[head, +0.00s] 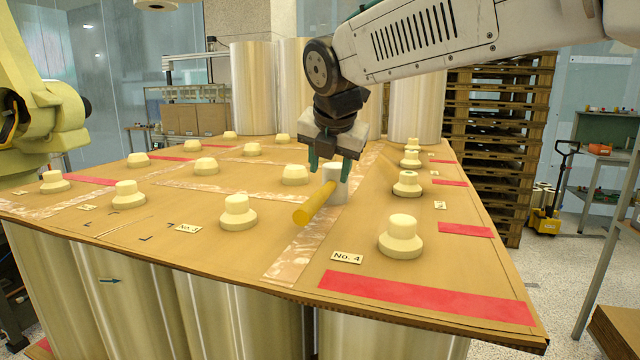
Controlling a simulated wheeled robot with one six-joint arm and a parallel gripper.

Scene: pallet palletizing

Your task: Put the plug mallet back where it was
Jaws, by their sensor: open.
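The plug mallet lies on the brown board on top of the rolls, in the middle of the head view. Its yellow handle (315,204) points toward the camera and left, and its pale grey head (335,190) is at the far end. My gripper (329,172) points down with dark green fingertips, open, right at the mallet's head. I cannot tell whether the fingers touch the head. A faint yellow bar-like shape (382,174) shows just right of the gripper; I cannot tell what it is.
Several cream plugs stand around on the board (200,270), the nearest (401,237) to the right of the mallet. Labels such as No. 4 (347,257) and red strips (425,297) mark it. Tall rolls (253,90) stand behind, and stacked pallets (497,140) at the right. A yellow machine (40,110) is at left.

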